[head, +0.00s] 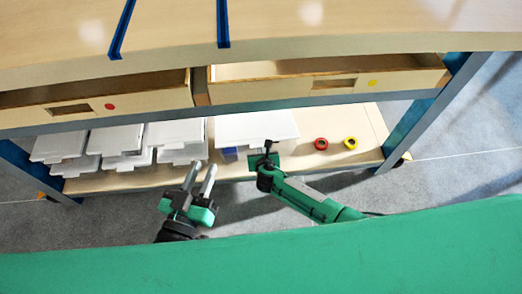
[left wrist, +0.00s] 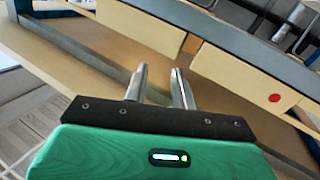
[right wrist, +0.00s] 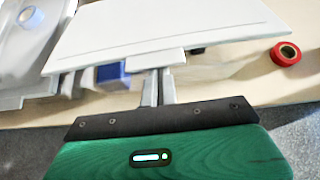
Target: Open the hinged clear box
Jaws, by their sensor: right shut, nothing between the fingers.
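A clear box (head: 229,154) with a white lid (head: 255,127) stands on the low shelf, right of the stacked boxes. The lid also shows in the right wrist view (right wrist: 170,25), with a tab on its front edge and something blue (right wrist: 110,72) below it. The lid looks down or nearly so. My right gripper (right wrist: 157,80) is shut and empty, its fingertips at or just under the tab; I cannot tell if they touch. In the head view, it (head: 266,156) is at the box's front. My left gripper (head: 199,170) is open and empty in front of the shelf.
Several lidded boxes (head: 120,138) are stacked to the left. A red tape roll (head: 321,144) and a yellow one (head: 350,143) lie to the right on the shelf (head: 370,118). Two open drawers (head: 325,84) hang above under the tabletop (head: 300,25).

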